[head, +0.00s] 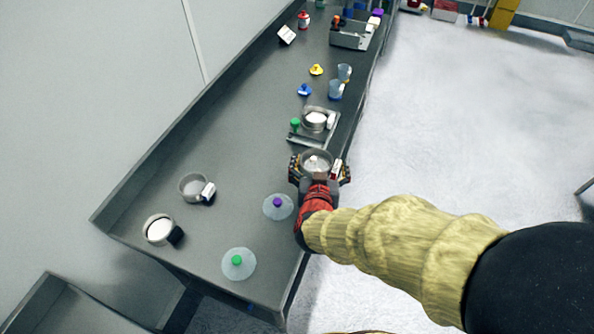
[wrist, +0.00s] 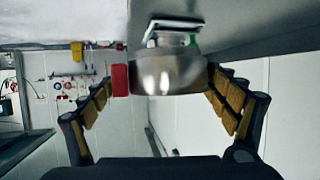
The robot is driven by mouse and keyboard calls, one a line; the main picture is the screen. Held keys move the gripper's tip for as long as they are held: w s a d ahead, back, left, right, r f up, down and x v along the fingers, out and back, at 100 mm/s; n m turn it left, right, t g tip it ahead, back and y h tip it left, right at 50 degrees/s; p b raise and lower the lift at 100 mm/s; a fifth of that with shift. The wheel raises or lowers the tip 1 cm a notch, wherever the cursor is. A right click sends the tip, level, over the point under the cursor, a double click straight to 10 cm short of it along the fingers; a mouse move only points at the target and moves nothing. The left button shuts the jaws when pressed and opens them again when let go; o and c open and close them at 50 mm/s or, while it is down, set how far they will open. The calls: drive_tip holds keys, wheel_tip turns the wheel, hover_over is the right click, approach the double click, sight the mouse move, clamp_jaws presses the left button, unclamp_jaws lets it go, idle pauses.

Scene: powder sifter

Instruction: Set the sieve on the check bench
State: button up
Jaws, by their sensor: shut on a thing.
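A round metal sieve (head: 317,158) with a pale inside is between the fingers of my gripper (head: 319,169), near the bench's right edge. In the wrist view the sieve (wrist: 168,74) shows as a shiny metal bowl between the two fingers of my gripper (wrist: 160,88), with a red block at its left side. My gripper is shut on it, the fingers spread wide around its sides. I cannot tell whether the sieve touches the surface. The long grey bench (head: 240,150) runs from lower left to upper right; whether it is the check bench is not marked.
A similar pan (head: 315,120) sits on a metal stand just beyond my gripper. Two handled pans (head: 192,187) (head: 158,229) stand at left. Clear discs with purple (head: 277,206) and green (head: 238,264) knobs lie nearer. Cups (head: 336,89) and a grey box (head: 350,38) stand farther back.

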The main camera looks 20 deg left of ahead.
drive_tip(key=w+a+f+b, duration=0.2)
drive_tip(key=w+a+f, duration=0.1)
drive_tip(key=f, duration=0.1)
drive_tip(key=w+a+f+b, duration=0.1)
drive_tip(key=w+a+f, duration=0.3)
drive_tip(key=shift+w+a+b, duration=0.1)
drive_tip(key=shift+a+b, duration=0.15)
drive_tip(key=shift+b, duration=0.1)
drive_tip(key=shift+w+a+f+b, duration=0.15)
drive_tip(key=shift+f+b, duration=0.5)
drive_tip(key=shift+f, duration=1.1)
drive_tip(key=shift+f, duration=0.2)
drive_tip(key=o, duration=1.1)
